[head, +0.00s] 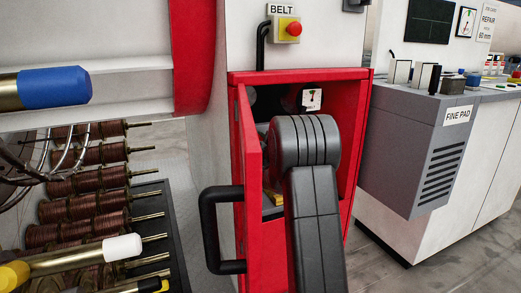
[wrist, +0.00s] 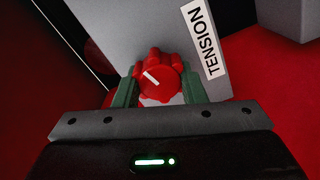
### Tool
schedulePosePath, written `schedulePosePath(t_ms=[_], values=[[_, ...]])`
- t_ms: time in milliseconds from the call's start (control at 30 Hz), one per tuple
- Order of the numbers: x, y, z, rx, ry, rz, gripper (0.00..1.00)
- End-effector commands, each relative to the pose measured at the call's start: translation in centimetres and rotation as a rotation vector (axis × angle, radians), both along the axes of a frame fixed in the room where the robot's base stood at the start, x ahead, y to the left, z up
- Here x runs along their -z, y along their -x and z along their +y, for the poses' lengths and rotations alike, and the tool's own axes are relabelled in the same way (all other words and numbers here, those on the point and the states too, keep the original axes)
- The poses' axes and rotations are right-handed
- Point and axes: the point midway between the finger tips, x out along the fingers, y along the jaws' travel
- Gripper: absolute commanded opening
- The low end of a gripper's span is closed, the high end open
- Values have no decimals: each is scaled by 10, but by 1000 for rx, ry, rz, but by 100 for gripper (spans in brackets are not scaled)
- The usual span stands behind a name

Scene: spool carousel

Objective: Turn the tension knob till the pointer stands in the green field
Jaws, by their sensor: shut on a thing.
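The red tension knob (wrist: 160,82) shows in the wrist view below the upright label TENSION (wrist: 204,40). Its white mark points to the upper left. My gripper (wrist: 160,92) has its green fingers on either side of the knob, shut on it. In the head view my dark arm reaches into the open red cabinet (head: 300,76) and hides the knob and my gripper. A small white gauge (head: 312,98) with a coloured field shows inside the cabinet above my arm. Its pointer is too small to read with certainty.
The cabinet's red door (head: 252,150) with a black handle (head: 213,230) stands open left of my arm. A red button on a yellow box (head: 287,30) is above. Copper spools (head: 85,183) are at left, and a grey FINE PAD unit (head: 425,140) is at right.

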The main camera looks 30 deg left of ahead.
Motion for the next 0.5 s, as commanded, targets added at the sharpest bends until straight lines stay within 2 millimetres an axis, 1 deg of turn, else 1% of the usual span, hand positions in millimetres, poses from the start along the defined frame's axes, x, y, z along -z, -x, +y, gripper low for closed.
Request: schedulePosePath(t_ms=[33,233,500], values=[[3,0,0,1,17,-20,14],[2,0,0,0,71,-82,14],[1,0,0,-1,99,-114,14]])
